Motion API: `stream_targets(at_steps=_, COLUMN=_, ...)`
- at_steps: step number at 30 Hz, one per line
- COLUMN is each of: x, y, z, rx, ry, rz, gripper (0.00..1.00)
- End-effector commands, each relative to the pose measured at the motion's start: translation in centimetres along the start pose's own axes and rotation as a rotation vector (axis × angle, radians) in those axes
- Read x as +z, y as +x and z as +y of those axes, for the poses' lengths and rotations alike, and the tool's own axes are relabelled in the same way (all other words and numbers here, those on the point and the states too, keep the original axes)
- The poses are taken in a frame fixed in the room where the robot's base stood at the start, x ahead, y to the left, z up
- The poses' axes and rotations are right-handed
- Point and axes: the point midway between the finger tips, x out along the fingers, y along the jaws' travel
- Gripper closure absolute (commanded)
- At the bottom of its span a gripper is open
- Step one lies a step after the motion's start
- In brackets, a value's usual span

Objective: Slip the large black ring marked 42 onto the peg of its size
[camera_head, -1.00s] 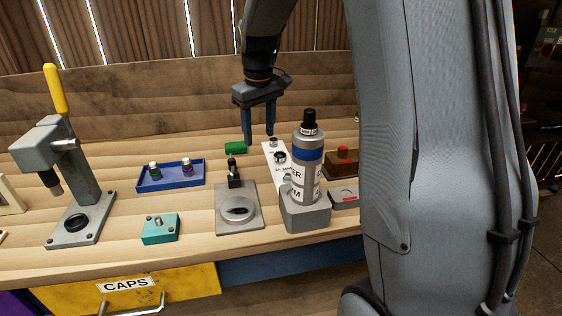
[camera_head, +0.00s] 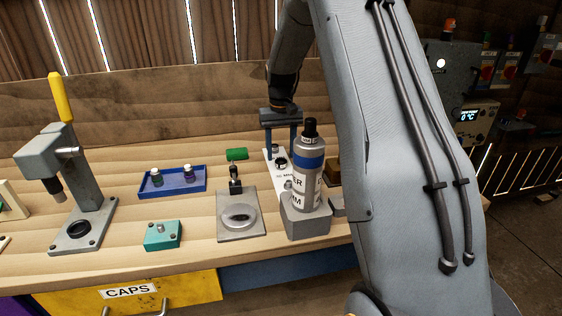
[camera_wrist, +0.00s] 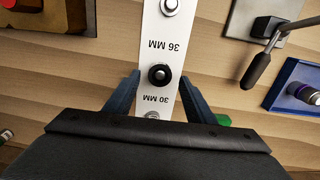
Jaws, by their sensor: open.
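A white strip (camera_wrist: 178,28) with upright pegs and the printed labels "36 MM" and "30 MM" lies on the bench; it also shows in the head view (camera_head: 270,180). A black ring (camera_wrist: 159,75) sits around a peg between those two labels; it shows small in the head view (camera_head: 281,163). No number on the ring is readable. My gripper (camera_wrist: 157,86) is open, its blue fingers on either side of the strip near the ring, not visibly touching it. In the head view my gripper (camera_head: 282,148) is over the strip, behind the bottle.
A labelled bottle (camera_head: 308,180) in a grey holder stands in front of the strip. A blue tray (camera_head: 158,187) with two small capped items, a lever fixture (camera_head: 225,200) and a press (camera_head: 85,190) stand to the left. A green piece (camera_head: 237,154) lies near the strip.

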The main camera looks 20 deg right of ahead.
Motion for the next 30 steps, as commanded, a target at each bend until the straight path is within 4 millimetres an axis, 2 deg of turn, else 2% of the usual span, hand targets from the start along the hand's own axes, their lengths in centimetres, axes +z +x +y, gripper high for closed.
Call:
stream_targets(at_steps=6, x=0.0, y=2.1, z=0.0, rx=0.000, ry=0.000, rz=0.000, gripper=0.50)
stream_targets(at_steps=13, x=0.0, y=2.3, z=0.0, rx=0.000, ry=0.000, rz=0.001, gripper=0.50)
stream_targets(at_steps=14, x=0.0, y=2.3, z=0.0, rx=0.000, ry=0.000, rz=0.001, gripper=0.52)
stream_targets(at_steps=21, x=0.0, y=2.3, z=0.0, rx=0.000, ry=-0.001, rz=0.001, gripper=0.91)
stream_targets(at_steps=30, x=-0.1, y=2.2, z=0.0, rx=0.000, ry=0.000, rz=0.002, gripper=0.91)
